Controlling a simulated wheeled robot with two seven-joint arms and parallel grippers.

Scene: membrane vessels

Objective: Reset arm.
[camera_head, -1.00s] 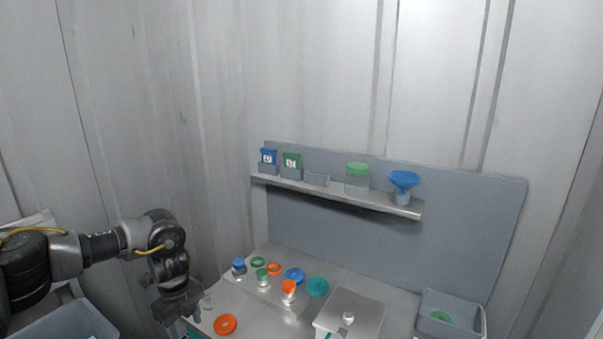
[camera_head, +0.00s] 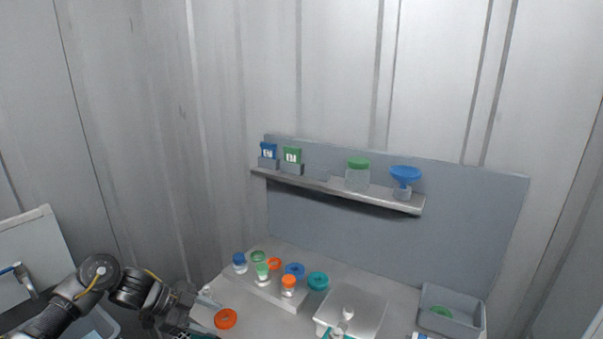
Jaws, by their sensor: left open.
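My left arm comes in at the lower left, and its gripper (camera_head: 187,323) is low at the bottom edge, beside the table's left side. It is open, though its fingers are small and dark here. A small clear vessel (camera_head: 206,296) stands close to the gripper; I cannot tell whether they touch. An orange ring (camera_head: 225,318) lies on the table just right of the gripper. My right gripper is not in view.
A raised rack (camera_head: 272,291) holds several vessels with blue, green and orange caps. A lidded box (camera_head: 352,311) and a grey bin (camera_head: 451,299) stand to the right. A wall shelf (camera_head: 335,189) carries boxes, a green-lidded jar (camera_head: 358,174) and a blue funnel (camera_head: 404,176).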

